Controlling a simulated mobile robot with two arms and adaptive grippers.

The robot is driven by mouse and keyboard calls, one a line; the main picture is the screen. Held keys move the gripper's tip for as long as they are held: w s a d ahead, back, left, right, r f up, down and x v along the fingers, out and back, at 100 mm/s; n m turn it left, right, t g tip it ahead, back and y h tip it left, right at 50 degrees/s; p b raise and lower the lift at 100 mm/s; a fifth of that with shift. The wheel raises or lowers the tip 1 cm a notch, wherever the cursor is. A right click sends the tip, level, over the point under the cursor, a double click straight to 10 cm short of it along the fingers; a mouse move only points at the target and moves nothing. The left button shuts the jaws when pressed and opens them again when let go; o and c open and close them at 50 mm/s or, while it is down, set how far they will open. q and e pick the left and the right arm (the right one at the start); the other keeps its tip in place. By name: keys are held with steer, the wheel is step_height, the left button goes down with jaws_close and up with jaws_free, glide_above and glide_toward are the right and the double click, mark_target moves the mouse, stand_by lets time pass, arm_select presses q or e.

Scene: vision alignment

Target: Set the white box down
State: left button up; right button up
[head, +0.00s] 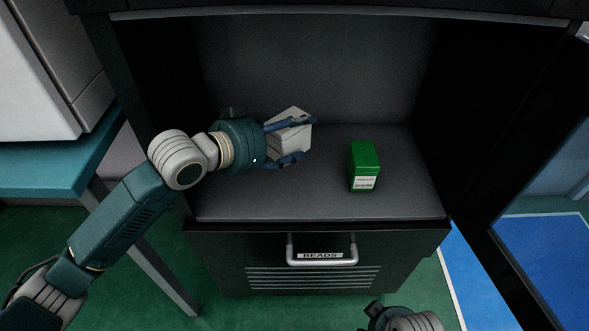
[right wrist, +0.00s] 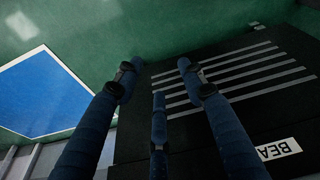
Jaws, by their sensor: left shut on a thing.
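The white box (head: 291,139) is inside the dark cabinet, at the left part of its shelf (head: 325,205). It looks tilted, and I cannot tell whether it touches the shelf. My left gripper (head: 289,140) reaches in from the left and is shut on the white box, with one blue finger over its upper side and another at its lower side. The fingers hide part of the box. My right gripper (right wrist: 155,85) is in the right wrist view, in front of the drawer, with its fingers spread apart and nothing between them.
A green box (head: 364,167) with a white label stands upright on the shelf, right of the white box. Below is a drawer with a handle (head: 321,258) and a label reading BEADS. An open door (head: 535,190) stands at the right. Shelf room lies between the boxes.

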arm_select(q)
step_height(320, 180, down, 7)
steer(key=shift+r+b, duration=0.15)
steer(key=shift+b, duration=0.5)
steer(key=shift+f+b, duration=0.4)
steer(key=shift+f, duration=1.15)
arm_select(e)
steer(key=v, duration=0.8)
steer(key=shift+w+r+t, duration=0.25)
steer(key=shift+w+t, duration=0.05)
steer(key=shift+w, duration=0.05)
steer(key=shift+d, duration=0.15)
arm_select(q)
steer(key=o, duration=1)
steer(key=shift+f, duration=0.1)
steer(key=shift+c, duration=0.2)
